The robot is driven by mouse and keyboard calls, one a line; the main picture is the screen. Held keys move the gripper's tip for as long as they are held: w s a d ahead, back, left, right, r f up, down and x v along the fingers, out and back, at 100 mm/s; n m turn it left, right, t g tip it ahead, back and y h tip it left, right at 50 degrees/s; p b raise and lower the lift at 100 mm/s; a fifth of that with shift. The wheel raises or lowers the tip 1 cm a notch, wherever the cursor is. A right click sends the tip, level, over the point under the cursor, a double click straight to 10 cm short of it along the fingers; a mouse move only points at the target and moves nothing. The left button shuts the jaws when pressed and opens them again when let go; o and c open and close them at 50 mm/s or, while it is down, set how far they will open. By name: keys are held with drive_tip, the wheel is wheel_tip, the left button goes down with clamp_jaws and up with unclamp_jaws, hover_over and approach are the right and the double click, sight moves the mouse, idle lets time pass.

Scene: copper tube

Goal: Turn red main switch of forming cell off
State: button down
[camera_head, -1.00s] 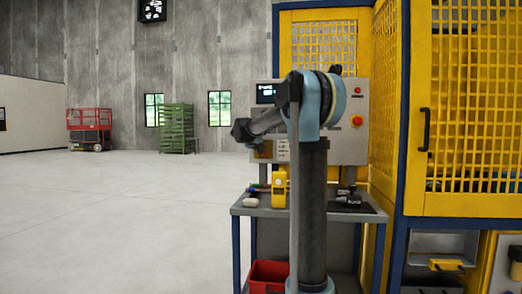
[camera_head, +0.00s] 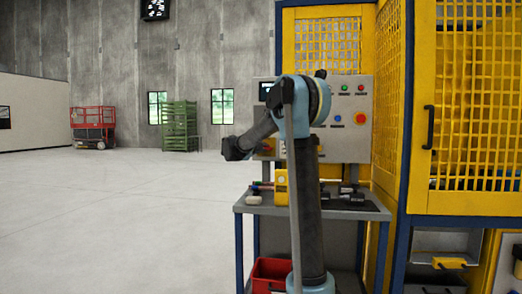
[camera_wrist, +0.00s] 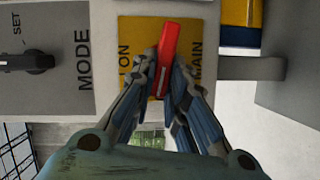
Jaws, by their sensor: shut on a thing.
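The red main switch handle (camera_wrist: 167,48) sits on a yellow plate (camera_wrist: 135,35) marked ON and MAIN in the wrist view. The handle stands nearly upright in that picture, its upper end leaning slightly right. My gripper (camera_wrist: 164,72) has its fingers on both sides of the handle and is shut on it.
A black MODE selector (camera_wrist: 28,62) is left of the plate in the wrist view. The panel carries a red emergency button (camera_head: 360,118) and small lamps. A bench (camera_head: 355,213) below holds tools and a yellow device (camera_head: 281,188). Yellow mesh fencing (camera_head: 475,100) stands right; open floor lies left.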

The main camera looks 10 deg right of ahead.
drive_tip(key=shift+a+f+n+t+h, duration=0.15)
drive_tip(key=shift+f+n+t+h, duration=0.2)
drive_tip(key=shift+n, duration=0.65)
drive_tip(key=c, duration=1.6)
unclamp_jaws()
drive_tip(key=shift+f, duration=0.1)
drive_tip(key=v, duration=1.1)
drive_tip(key=shift+s+a, duration=0.25)
drive_tip(key=shift+a, duration=0.05)
drive_tip(key=shift+s, duration=0.1)
